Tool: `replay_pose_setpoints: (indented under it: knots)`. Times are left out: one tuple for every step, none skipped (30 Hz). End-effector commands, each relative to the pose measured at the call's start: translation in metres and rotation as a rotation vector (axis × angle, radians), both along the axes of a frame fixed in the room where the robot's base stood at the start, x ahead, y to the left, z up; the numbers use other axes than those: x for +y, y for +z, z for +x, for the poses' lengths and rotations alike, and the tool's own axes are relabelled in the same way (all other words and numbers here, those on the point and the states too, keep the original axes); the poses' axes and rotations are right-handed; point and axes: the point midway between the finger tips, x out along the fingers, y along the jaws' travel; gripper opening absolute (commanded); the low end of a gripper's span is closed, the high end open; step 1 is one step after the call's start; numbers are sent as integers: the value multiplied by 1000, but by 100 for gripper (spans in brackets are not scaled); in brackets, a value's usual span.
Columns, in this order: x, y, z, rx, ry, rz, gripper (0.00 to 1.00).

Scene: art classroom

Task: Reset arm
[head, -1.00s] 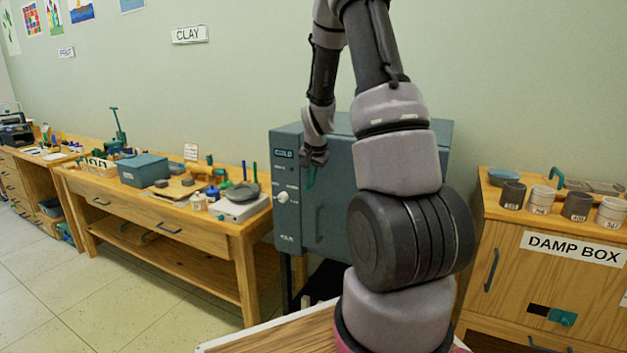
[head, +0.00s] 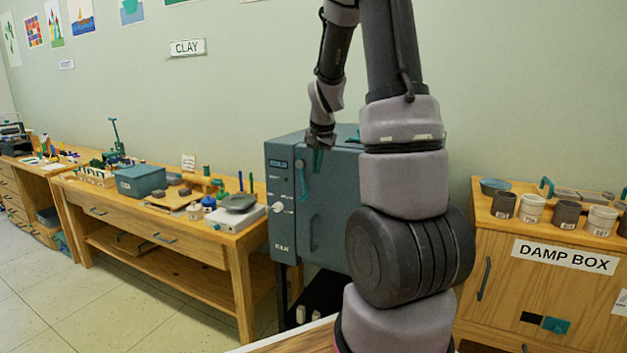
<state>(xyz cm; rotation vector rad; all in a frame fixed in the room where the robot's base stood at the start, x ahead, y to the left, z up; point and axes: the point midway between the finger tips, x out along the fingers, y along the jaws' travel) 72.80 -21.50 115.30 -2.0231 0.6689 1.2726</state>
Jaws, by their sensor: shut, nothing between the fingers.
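My arm rises through the right middle of the head view and folds over at the top, partly out of frame. My gripper (head: 318,160) hangs pointing down in front of the upper part of the blue-grey kiln (head: 335,222). Its dark teal fingertips are together with nothing between them. My arm hides the right part of the kiln. I cannot tell how far the gripper is from the kiln's front.
A wooden clay bench (head: 228,249) with a teal box (head: 141,180) and a scale (head: 237,216) stands left of the kiln. A damp box cabinet (head: 500,300) bearing several cups is at right. Tiled floor (head: 110,305) is clear at front left.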

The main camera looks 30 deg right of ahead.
Motion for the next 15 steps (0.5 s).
replay_pose_setpoints:
  knots:
    - [1, 8, -3, -3, -1, 0, 0]
    - [1, 11, -4, -3, 0, 0, 0]
    - [1, 14, -6, -1, 0, 0, 0]
    - [1, 17, -8, -1, -1, 0, 0]
    - [1, 18, -8, -1, -1, 0, 0]
    - [1, 20, -9, -1, -1, 0, 0]
    - [1, 21, -10, -1, -1, 0, 0]
    - [1, 22, -10, -1, -1, 0, 0]
    - [1, 22, -11, 0, -1, 0, 0]
    - [1, 22, -11, 0, -1, 0, 0]
    - [1, 23, -11, 0, -1, 0, 0]
    - [2, 24, -12, -2, 2, 1, 0]
    - [4, 27, -13, -5, 5, 3, 0]
    - [6, 31, -15, -9, 11, 3, 0]
    - [11, 38, -19, -17, 22, 6, 0]
